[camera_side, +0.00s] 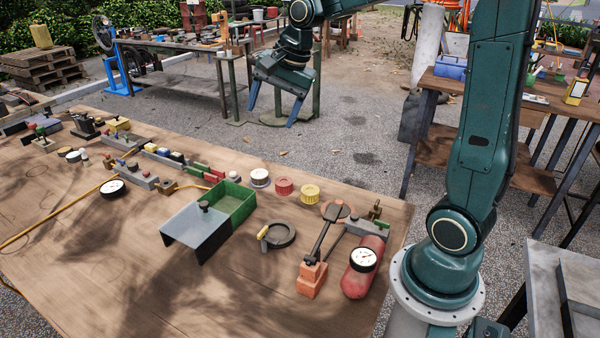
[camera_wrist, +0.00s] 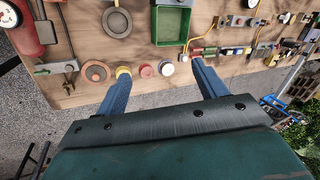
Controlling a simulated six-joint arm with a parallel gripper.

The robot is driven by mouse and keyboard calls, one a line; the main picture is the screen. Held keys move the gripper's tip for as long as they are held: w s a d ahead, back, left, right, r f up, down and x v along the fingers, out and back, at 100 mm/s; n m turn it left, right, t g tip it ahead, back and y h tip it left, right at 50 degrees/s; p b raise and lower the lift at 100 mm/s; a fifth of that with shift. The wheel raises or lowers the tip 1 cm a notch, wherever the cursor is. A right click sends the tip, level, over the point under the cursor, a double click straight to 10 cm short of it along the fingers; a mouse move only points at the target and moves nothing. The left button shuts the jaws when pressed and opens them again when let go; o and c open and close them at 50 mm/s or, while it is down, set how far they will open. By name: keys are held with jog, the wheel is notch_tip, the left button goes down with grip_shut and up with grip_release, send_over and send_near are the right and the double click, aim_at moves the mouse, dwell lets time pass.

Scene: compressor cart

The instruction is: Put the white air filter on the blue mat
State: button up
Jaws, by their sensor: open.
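The white air filter (camera_side: 260,177) is a short round cap standing on the wooden table near its far edge, right of the green box. In the wrist view the white filter (camera_wrist: 167,68) shows between my fingertips, beside a red one (camera_wrist: 146,71) and a yellow one (camera_wrist: 123,72). My gripper (camera_side: 271,116) has its two blue fingers spread and empty. It hangs in the air, well clear of the filter, and appears beyond the table's far edge in the side view. I cannot make out a blue mat in either view.
The open green box (camera_side: 236,203) with its grey lid (camera_side: 197,232) sits left of the filter. The red filter (camera_side: 284,187) and yellow filter (camera_side: 310,193) stand close on its right. A red tank (camera_side: 363,268) lies farther right. The front left of the table is mostly clear.

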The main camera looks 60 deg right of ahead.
jog(key=s+a+n, duration=0.4)
jog(key=s+n, duration=0.3)
jog(key=s, duration=0.4)
jog(key=s+a+n+t, duration=0.1)
jog(key=s+a+n, duration=0.3)
jog(key=s+n, duration=0.3)
jog(key=s, duration=0.3)
jog(key=shift+s+r+n+h, duration=0.2)
jog(key=shift+s+n+h, duration=0.15)
jog(key=shift+n+h, duration=0.05)
